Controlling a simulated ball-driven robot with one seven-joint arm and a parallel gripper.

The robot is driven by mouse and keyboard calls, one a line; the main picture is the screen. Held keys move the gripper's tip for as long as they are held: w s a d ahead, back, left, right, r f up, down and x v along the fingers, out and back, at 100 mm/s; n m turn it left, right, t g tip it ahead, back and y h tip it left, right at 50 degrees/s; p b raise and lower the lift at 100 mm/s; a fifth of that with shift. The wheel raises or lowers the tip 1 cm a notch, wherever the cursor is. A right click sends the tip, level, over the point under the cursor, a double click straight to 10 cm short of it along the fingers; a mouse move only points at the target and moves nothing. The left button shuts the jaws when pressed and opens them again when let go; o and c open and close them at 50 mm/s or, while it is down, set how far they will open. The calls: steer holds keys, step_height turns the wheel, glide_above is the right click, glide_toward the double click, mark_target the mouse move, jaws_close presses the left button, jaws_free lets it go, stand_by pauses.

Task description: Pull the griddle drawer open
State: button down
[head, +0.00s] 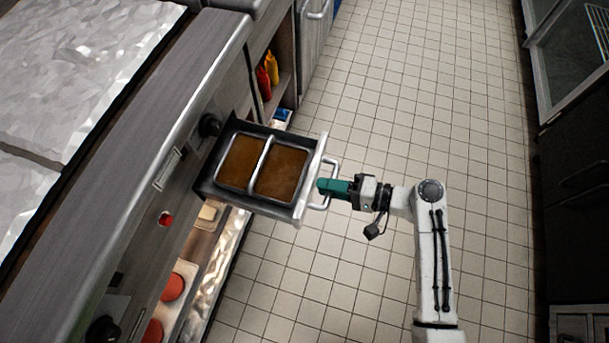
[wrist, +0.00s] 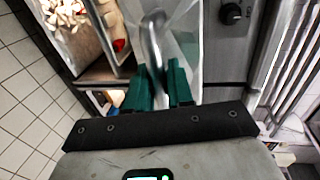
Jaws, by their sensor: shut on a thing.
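The griddle drawer (head: 205,188) stands pulled out from the counter front in the head view. It holds two metal pans of brown contents (head: 281,172). A pale bar handle (head: 335,167) is fixed to its light front panel (head: 313,170). My gripper (head: 322,186) has green fingers and is shut on the handle from the right. In the wrist view, the fingers (wrist: 160,85) sit on either side of the metal handle (wrist: 153,45). The fingers hide part of the handle.
The counter (head: 140,130) runs along the left, with a black knob (head: 209,126) and a red button (head: 166,219) on its front. Red and yellow bottles (head: 267,70) stand on a shelf beyond the drawer. The tiled floor (head: 390,100) is clear. A dark cabinet (head: 575,160) stands at right.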

steer(key=shift+f+v, duration=0.2)
steer(key=shift+v, duration=0.75)
steer(key=shift+f+v, duration=0.2)
steer(key=shift+v, duration=0.75)
steer(key=shift+f+v, duration=0.2)
steer(key=shift+v, duration=0.8)
steer(key=shift+d, duration=0.1)
steer(key=c, duration=1.1)
jaws_free()
steer(key=v, duration=1)
steer(key=shift+s+d+p, duration=0.1)
steer(key=shift+d+p, duration=0.2)
steer(key=shift+d, duration=0.05)
